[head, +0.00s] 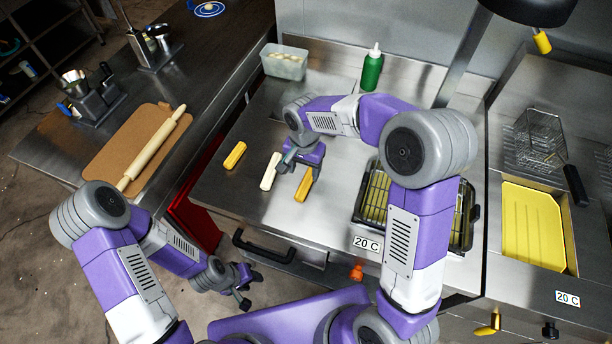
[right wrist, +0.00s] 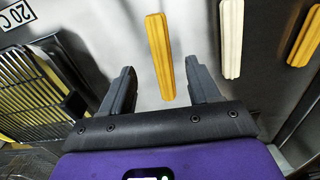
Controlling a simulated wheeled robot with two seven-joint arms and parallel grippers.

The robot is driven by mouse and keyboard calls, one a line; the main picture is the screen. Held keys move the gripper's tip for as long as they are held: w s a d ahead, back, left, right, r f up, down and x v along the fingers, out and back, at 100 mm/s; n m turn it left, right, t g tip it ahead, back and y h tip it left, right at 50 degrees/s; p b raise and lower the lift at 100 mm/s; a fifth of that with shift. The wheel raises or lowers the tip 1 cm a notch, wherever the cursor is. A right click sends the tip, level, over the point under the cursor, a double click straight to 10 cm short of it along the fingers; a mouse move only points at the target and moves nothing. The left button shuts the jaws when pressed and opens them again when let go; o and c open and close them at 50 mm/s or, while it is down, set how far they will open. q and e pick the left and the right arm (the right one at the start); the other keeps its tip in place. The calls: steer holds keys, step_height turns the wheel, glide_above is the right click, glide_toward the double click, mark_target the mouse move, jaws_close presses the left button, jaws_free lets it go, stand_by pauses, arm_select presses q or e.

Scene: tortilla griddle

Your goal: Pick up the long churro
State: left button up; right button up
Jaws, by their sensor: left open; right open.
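Three churro-shaped sticks lie apart on the steel counter. An orange-brown one (head: 304,187) is nearest the griddle, a pale cream one (head: 269,172) is in the middle and a yellow-orange one (head: 235,155) is at the left. My right gripper (head: 301,168) is open above the counter at the orange-brown churro. In the right wrist view that churro (right wrist: 160,55) lies between and beyond the open fingers, with no visible contact. The cream one (right wrist: 231,40) and the third (right wrist: 305,38) lie to its right. My left gripper (head: 242,287) is open and empty in front of the counter.
A grill (head: 466,228) marked 20 C stands right of the churros; its rack shows in the right wrist view (right wrist: 28,95). A green bottle (head: 372,70) and a clear tub (head: 284,64) stand at the back. A rolling pin (head: 150,152) lies on a board at left.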

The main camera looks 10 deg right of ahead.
mark_target(305, 183)
steer(key=f, duration=0.4)
steer(key=f+b, duration=0.1)
steer(key=f, duration=0.2)
steer(key=shift+w+d+f, duration=0.1)
steer(key=shift+w+f, duration=0.1)
steer(key=shift+f, duration=0.2)
steer(key=c, duration=1.1)
